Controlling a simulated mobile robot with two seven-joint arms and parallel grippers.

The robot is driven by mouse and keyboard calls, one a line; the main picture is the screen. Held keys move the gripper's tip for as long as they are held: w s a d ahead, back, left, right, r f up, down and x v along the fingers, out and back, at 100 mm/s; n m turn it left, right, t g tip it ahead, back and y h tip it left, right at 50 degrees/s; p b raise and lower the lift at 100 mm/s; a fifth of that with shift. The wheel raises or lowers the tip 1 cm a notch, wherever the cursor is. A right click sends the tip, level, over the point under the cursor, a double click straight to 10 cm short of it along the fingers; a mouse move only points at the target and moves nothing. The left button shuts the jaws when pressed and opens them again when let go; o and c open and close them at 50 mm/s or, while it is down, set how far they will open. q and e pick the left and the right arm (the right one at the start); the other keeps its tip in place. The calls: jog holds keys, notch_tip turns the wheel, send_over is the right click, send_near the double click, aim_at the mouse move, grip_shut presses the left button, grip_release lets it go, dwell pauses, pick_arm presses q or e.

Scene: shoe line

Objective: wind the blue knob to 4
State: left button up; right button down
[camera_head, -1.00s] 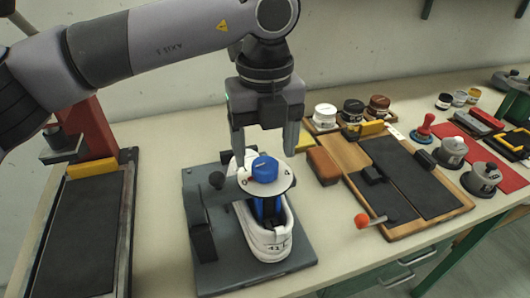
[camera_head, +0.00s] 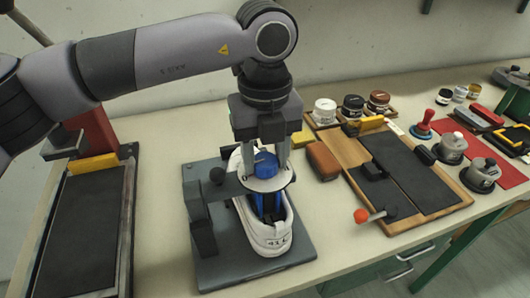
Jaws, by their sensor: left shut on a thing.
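The blue knob (camera_head: 265,165) sits on top of a round pale dial plate (camera_head: 266,182) above a white shoe (camera_head: 268,236). My left gripper (camera_head: 264,163) points down over the dial, with one finger on each side of the knob, and is shut on it. The gripper's fingers and body hide part of the knob and dial; I cannot read the number the knob points at. The shoe stands on a dark grey fixture (camera_head: 212,268) with a blue part inside it. My right gripper is not in view.
A wooden board (camera_head: 341,171) with black pads lies to the right, with an orange-red ball-ended lever (camera_head: 361,216) near the fixture. Several jars (camera_head: 353,105) stand behind it. A black tray (camera_head: 75,240) is at the left.

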pick_arm(q)
jog(key=m+b, duration=0.2)
jog(key=m, duration=0.1)
jog(key=shift+f+m+b, duration=0.1)
jog(key=shift+m+b, duration=0.2)
jog(key=shift+m, duration=0.1)
jog(key=m+b, duration=0.1)
jog(key=m, duration=0.1)
jog(key=shift+m, duration=0.4)
jog(key=m, duration=0.2)
jog(key=shift+m+b, duration=0.3)
jog(key=shift+b, duration=0.1)
jog(key=m, duration=0.2)
jog(key=shift+m, duration=0.4)
jog(key=m, duration=0.3)
jog(key=shift+m+b, duration=0.3)
jog(key=m, duration=0.6)
jog(key=shift+r, duration=0.2)
jog(key=m, duration=0.4)
jog(key=shift+m, duration=0.4)
jog(key=m, duration=0.4)
jog(key=shift+m+p, duration=0.3)
jog(key=m, duration=0.4)
jog(key=shift+m+p, duration=0.3)
jog(key=shift+m, duration=1.8)
jog(key=o, duration=1.1)
jog(key=shift+c, duration=0.2)
